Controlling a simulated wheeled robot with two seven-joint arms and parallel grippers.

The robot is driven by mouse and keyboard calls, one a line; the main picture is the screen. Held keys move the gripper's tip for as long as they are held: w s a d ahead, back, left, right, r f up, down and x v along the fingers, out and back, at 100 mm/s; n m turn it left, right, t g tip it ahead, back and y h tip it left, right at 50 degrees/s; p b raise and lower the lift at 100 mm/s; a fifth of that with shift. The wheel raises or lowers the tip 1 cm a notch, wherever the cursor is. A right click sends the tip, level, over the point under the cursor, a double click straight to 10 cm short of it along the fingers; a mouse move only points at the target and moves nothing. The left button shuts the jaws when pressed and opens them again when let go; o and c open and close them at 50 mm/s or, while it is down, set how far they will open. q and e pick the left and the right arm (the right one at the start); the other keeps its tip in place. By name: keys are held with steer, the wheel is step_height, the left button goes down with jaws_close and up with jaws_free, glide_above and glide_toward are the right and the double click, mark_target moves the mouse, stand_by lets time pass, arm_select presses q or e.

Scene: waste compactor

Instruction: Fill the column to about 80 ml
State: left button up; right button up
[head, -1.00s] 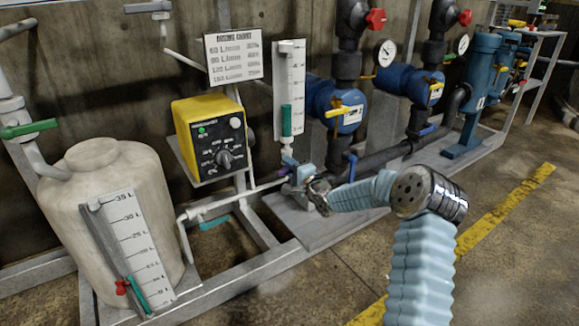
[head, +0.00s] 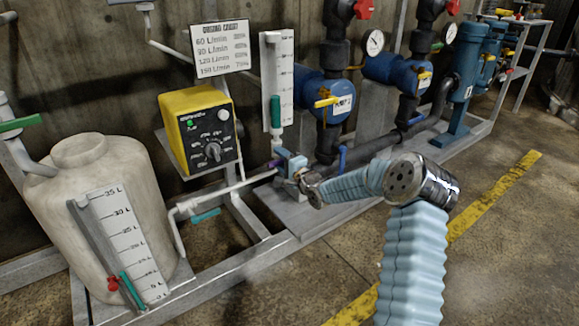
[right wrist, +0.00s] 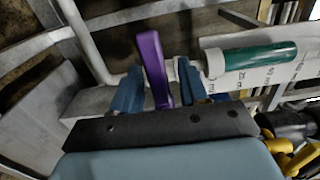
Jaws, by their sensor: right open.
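The graduated column (head: 278,60) stands upright against a white scale plate, with green liquid in its lower part. A purple valve lever (right wrist: 152,65) sits below the column. My right gripper (right wrist: 157,88) is open, with its blue fingers on either side of the lever and gaps visible. In the head view the right gripper (head: 290,166) is small at the column's foot. My left gripper is not in view.
A yellow dosing box (head: 203,130) and a dosing chart (head: 218,46) are left of the column. A white tank (head: 95,215) with a litre scale stands at the left. Blue pumps (head: 335,95) and a metal frame rail (head: 240,265) are close by. Open floor lies at the right.

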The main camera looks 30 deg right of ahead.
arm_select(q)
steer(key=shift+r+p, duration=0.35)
arm_select(e)
steer(key=s+d, duration=0.1)
steer(key=s, duration=1.2)
